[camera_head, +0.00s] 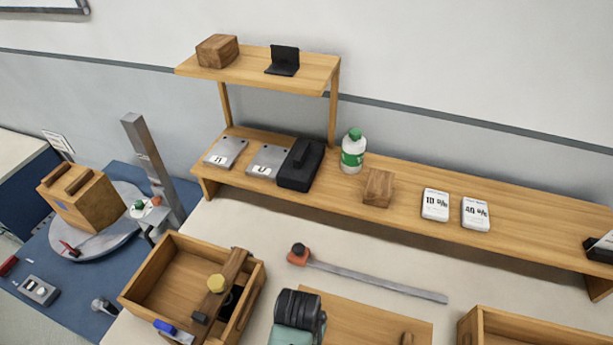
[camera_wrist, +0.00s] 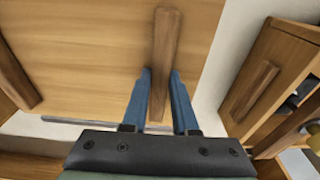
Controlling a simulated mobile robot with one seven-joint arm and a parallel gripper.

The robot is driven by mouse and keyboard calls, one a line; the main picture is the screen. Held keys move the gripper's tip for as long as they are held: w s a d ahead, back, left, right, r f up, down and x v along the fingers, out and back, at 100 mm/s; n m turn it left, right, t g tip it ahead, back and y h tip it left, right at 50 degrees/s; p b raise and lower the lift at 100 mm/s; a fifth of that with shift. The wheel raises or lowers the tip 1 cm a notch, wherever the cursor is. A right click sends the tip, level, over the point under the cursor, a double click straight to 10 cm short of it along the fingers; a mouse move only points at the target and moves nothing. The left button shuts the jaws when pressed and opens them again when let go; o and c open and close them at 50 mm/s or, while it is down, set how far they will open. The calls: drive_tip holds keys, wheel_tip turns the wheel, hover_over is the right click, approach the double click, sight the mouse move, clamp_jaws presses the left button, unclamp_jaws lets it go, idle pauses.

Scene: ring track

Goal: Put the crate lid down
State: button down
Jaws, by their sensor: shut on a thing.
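The crate lid is a flat wooden board with raised wooden bars; it shows at the bottom middle of the head view (camera_head: 370,318) and fills the upper left of the wrist view (camera_wrist: 85,55). My gripper (camera_wrist: 160,75) has its blue fingers on either side of one bar of the lid, shut on it. In the head view my dark wrist is over the lid's left part and the fingers are hidden. I cannot tell whether the lid touches the bench. An open wooden crate (camera_head: 478,325) stands at the bottom right, partly cut off.
A grey strip with an orange end (camera_head: 375,280) lies behind the lid. A raised shelf (camera_head: 320,205) with a bottle (camera_head: 353,152) and boxes runs along the back.

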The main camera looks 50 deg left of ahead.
drive_tip(key=shift+f, duration=2.15)
drive_tip(key=c, duration=1.1)
unclamp_jaws()
drive_tip(key=shift+f, duration=0.15)
drive_tip(key=shift+c, duration=0.2)
drive_tip(key=o, duration=0.5)
drive_tip(key=shift+c, duration=0.2)
drive_tip(key=r, duration=0.4)
drive_tip(key=s+r, duration=0.1)
drive_tip(key=r, duration=0.7)
drive_tip(key=shift+s+d+r, duration=0.1)
drive_tip(key=shift+s+d, duration=0.05)
drive_tip(key=shift+d, duration=0.2)
